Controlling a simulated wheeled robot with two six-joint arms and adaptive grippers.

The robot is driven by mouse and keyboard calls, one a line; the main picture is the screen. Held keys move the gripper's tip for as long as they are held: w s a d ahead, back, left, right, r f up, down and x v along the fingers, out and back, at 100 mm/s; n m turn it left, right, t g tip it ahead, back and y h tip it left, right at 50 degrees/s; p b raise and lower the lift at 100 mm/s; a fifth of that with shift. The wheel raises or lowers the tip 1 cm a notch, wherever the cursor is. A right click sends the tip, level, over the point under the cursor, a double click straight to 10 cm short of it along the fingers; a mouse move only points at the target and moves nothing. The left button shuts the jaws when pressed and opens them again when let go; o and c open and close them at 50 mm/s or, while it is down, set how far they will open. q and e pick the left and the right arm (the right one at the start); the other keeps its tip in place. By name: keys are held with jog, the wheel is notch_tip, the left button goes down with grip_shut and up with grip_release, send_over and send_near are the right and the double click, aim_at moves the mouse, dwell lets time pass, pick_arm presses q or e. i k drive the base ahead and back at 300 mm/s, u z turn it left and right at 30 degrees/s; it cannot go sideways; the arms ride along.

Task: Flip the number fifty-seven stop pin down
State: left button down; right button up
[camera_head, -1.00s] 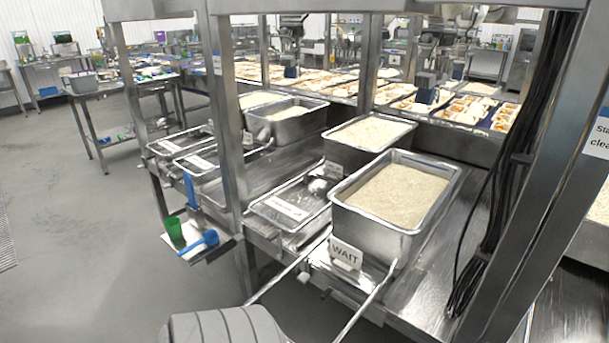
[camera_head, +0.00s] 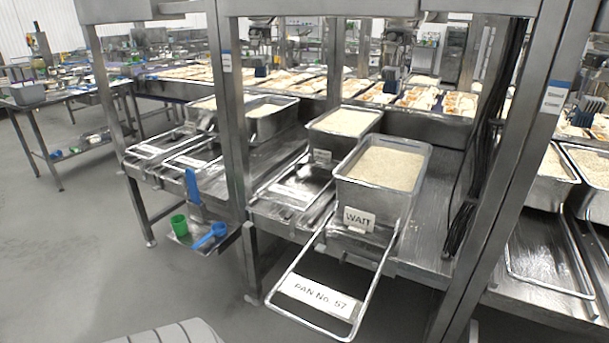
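A metal pull-out frame (camera_head: 290,262) labelled "PAN No. 57" (camera_head: 318,292) sticks out over the floor from the front of the steel rack, right of centre. Behind it on the rack stands a steel pan (camera_head: 375,197) filled with rice, with a white "WAIT" sign (camera_head: 359,219) at its front. I cannot make out the stop pin, so I cannot tell whether it is up or down. Neither of my grippers is in view. Only a grey ribbed part, likely mine, shows at the bottom left edge.
Several other rice pans, such as one behind (camera_head: 340,121), stand on the rack. A small shelf with a green cup (camera_head: 179,225) and a blue scoop (camera_head: 208,237) hangs at the front left. A thick post (camera_head: 515,190) rises at the right.

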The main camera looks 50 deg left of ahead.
aim_at(321, 247)
jog(key=u, duration=0.85)
jog(key=i, duration=0.4)
